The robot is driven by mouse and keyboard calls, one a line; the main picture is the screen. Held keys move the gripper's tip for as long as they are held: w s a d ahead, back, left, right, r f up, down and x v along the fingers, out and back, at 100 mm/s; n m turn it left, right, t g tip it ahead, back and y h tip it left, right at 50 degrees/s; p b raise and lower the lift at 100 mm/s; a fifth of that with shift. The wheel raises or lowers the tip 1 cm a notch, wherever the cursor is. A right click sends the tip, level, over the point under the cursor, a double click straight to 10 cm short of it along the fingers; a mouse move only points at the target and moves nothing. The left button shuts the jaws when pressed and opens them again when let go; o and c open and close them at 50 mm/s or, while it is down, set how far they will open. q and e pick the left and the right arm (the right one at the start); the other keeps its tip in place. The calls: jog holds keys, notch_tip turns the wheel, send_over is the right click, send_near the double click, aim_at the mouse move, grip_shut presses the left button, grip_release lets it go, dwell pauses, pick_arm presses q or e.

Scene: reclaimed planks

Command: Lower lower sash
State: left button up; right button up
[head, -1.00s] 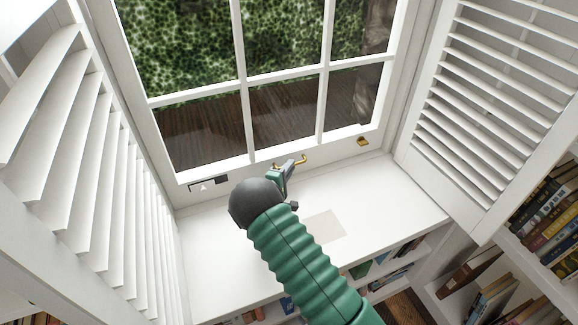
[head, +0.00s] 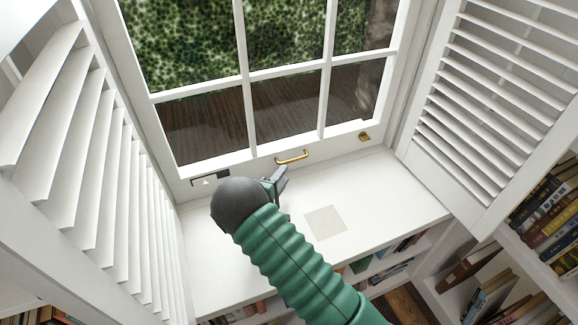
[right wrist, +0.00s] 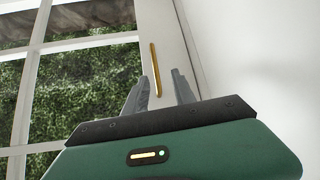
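The lower sash (head: 225,166) is a white frame with several glass panes. Its bottom rail is down by the white sill (head: 390,190); I cannot tell whether any gap is left. A brass pull handle (head: 291,157) is on the rail. My right gripper (head: 281,174) is just below and left of the handle, apart from it. My left gripper is in no view.
Louvred white shutters stand open at the left (head: 95,170) and right (head: 500,95). A small brass fitting (head: 364,136) sits right of the handle. A pale square (head: 325,222) lies on the otherwise clear sill. Bookshelves (head: 490,295) are below and right.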

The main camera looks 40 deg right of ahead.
jog(key=v, duration=0.9)
jog(key=shift+a+p, duration=0.3)
jog(key=shift+p, duration=0.1)
jog(key=shift+s, duration=0.1)
jog(key=w+a+r+m+t+y+p, duration=0.1)
jog(key=a+r+m+y+p, duration=0.3)
jog(key=a+r+y+p, duration=0.55)
jog(key=s+a+r+m+g+y, duration=0.1)
jog(key=s+a+g+y, duration=0.1)
jog(key=s, duration=0.7)
jog(key=s+a+r+m+g+y, duration=0.1)
jog(key=s+a+m+g+y, duration=0.1)
jog(key=s, duration=0.8)
jog(key=shift+a+r+g+y, duration=0.4)
jog(key=shift+a+g+y, duration=0.2)
jog(key=shift+g, duration=0.3)
